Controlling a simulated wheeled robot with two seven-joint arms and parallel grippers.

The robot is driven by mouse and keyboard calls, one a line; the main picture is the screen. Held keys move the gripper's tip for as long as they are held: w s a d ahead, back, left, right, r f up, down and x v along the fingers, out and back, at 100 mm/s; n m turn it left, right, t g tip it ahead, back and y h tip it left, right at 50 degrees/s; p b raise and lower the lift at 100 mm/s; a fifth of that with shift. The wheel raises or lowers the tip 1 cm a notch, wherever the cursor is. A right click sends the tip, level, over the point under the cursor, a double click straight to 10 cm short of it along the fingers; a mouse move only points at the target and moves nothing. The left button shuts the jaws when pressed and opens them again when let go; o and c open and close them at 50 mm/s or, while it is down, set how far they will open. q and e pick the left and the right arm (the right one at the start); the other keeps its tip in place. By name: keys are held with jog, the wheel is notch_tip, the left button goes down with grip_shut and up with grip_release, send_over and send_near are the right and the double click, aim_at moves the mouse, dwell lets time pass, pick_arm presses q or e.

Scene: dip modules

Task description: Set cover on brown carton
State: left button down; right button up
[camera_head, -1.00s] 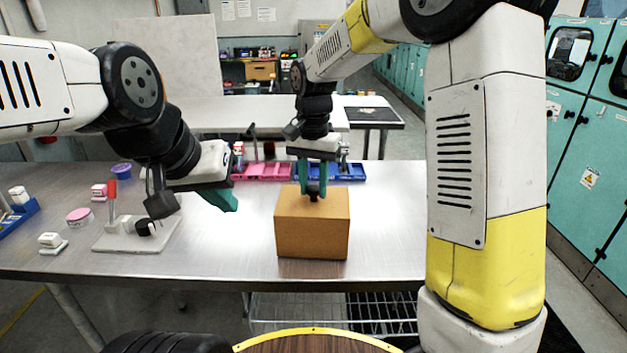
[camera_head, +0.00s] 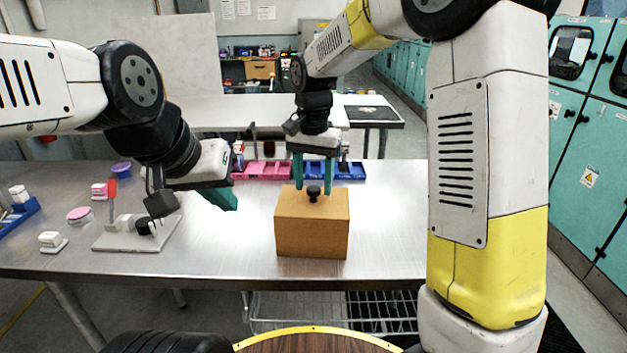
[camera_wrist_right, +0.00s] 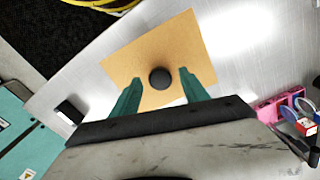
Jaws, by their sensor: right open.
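The brown carton (camera_head: 312,232) stands upright on the metal table, right of its middle. Its cover (camera_wrist_right: 185,45) lies flat on top, with a round black knob (camera_head: 313,192) at the centre; no gap between cover and carton shows. My right gripper (camera_head: 314,180) is open just above the carton, its teal fingers apart on either side of the knob. The knob (camera_wrist_right: 160,78) stands free between the fingers in the right wrist view. My left gripper (camera_head: 222,198) is over the table left of the carton; its teal finger shows, but its opening is unclear.
A pale fixture (camera_head: 130,238) with a red-topped post stands below my left arm. Pink bins (camera_head: 262,170) and blue bins (camera_head: 345,170) line the back edge. A blue rack (camera_head: 18,215) and small parts lie at the far left. Table right of the carton is clear.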

notch_tip(320, 180, up, 11)
jog(key=s+d+r+n+t+y, duration=0.1)
jog(key=s+d+r, duration=0.1)
jog(key=s+d, duration=0.35)
jog(key=s+d+f+n+t, duration=0.1)
jog(key=s+d+f+t, duration=0.1)
jog(key=s+d, duration=0.2)
jog(key=s+d+f+n+t+y, duration=0.1)
jog(key=s+d+f+n+t, duration=0.1)
jog(key=s, duration=0.8)
jog(key=d+f+t, duration=0.1)
jog(key=d, duration=0.1)
jog(key=shift+d, duration=0.35)
jog(key=shift+s, duration=0.1)
